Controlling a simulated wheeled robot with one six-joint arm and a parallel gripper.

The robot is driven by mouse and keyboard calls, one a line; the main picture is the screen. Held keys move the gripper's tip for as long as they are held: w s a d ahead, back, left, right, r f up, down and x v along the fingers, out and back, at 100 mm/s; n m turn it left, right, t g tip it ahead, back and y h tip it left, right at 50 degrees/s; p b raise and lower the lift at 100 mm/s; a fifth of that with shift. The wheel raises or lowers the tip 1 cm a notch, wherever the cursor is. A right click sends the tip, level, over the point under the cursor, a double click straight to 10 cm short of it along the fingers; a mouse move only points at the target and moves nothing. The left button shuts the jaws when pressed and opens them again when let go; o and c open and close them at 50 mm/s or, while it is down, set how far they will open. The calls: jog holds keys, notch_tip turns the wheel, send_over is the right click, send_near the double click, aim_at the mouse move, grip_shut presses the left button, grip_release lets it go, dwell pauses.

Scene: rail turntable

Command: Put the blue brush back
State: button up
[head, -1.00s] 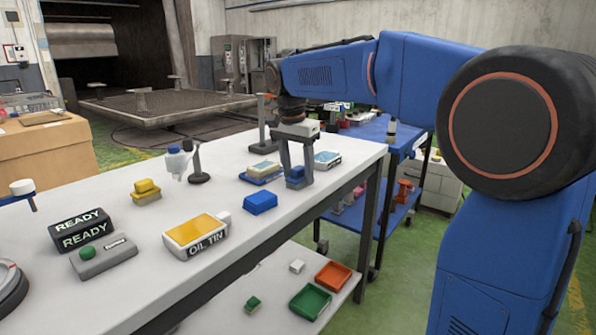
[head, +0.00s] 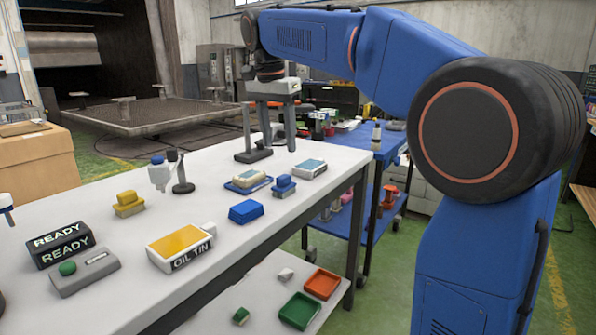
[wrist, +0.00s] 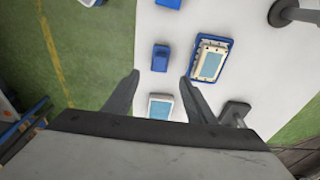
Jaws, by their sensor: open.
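The blue brush (head: 283,187), a small block with a raised grip, stands upright on the white table near its right edge. It sits just right of a tray with a pale block and behind a plain blue block. My gripper (head: 280,147) is open and empty, above and behind the brush in the head view, with its fingers pointing down. In the wrist view, the brush (wrist: 160,57) shows beyond the open fingertips (wrist: 160,76), roughly in line with the gap. Nothing is between the fingers.
On the table are the blue block (head: 246,211), the blue tray (head: 262,187), a white-and-blue box (head: 309,169), a yellow brush-like piece (head: 128,204), an oil tin (head: 180,246) and a dark post (head: 181,178). Another post (head: 253,153) stands near my gripper. A blue cart (head: 375,138) is behind.

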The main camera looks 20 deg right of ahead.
jog(key=s+d+f+n+t, duration=0.2)
jog(key=s+d+f+n, duration=0.2)
jog(key=s+f, duration=1)
jog(key=s+d+f+n+t+y, duration=0.1)
jog(key=s+d+f+n, duration=0.3)
jog(key=s+f, duration=1)
jog(key=s+n, duration=0.2)
jog(key=s, duration=0.2)
jog(key=shift+s+d+f+n+t, duration=0.2)
jog(key=shift+f+n+t, duration=0.1)
jog(key=shift+n+t, duration=0.1)
